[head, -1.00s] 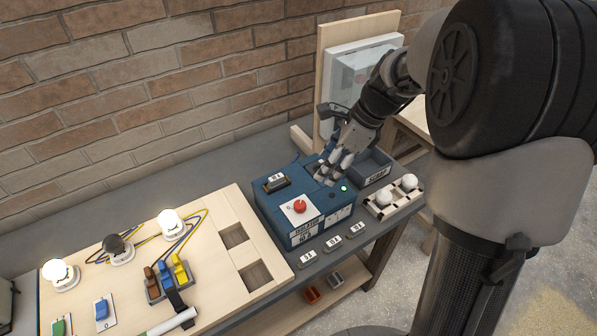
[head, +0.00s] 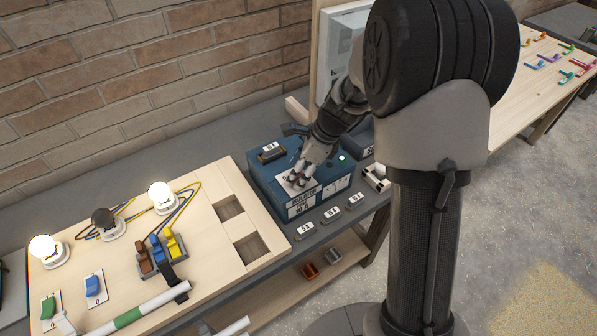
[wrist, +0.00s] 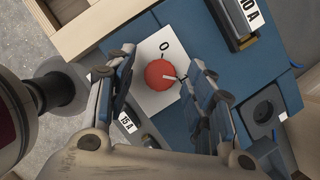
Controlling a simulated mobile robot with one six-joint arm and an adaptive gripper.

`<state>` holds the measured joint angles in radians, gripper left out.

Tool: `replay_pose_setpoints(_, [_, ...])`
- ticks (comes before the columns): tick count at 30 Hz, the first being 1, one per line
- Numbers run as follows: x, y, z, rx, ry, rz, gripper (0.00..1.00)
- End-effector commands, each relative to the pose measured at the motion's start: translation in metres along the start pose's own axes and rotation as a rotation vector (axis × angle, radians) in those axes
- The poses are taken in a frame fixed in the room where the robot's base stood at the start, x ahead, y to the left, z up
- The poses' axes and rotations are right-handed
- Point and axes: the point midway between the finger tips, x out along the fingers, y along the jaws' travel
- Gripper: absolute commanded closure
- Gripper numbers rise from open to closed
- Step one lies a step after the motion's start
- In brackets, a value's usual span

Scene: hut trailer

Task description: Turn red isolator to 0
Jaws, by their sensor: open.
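The red isolator knob (wrist: 160,75) sits on a white plate (wrist: 150,48) on top of the blue box (head: 262,182). In the wrist view its pale pointer line points toward the I mark at the right, and the 0 mark lies above the knob. My gripper (wrist: 160,85) is open, with one finger on the left of the knob and the other on the right. Gaps show between the fingers and the knob, so I see no grip on it.
A fuse holder marked 10 A (wrist: 240,20) stands on the box near the right finger. A green lamp (head: 342,156) glows on the box. Several labelled fuses (head: 331,215) lie in front. A wooden board (head: 215,275) with lit bulbs stands at the left.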

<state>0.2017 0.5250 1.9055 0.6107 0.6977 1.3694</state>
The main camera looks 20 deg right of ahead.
Motion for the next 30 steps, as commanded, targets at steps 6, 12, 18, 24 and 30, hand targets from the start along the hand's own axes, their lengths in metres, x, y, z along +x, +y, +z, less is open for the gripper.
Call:
replay_pose_setpoints(6, [0.0015, -0.0002, 0.0001, 0.000, 0.000, -0.001, 0.51])
replay_pose_setpoints(12, [0.0012, -0.0002, 0.0001, 0.000, 0.000, -0.001, 0.60])
replay_pose_setpoints(18, [0.0012, -0.0002, 0.0001, 0.000, 0.000, -0.001, 0.73])
replay_pose_setpoints(24, [0.0011, -0.0001, 0.0001, 0.000, 0.000, 0.000, 0.86])
replay_pose_setpoints(30, [0.0011, -0.0001, 0.0001, -0.001, 0.000, 0.000, 0.95])
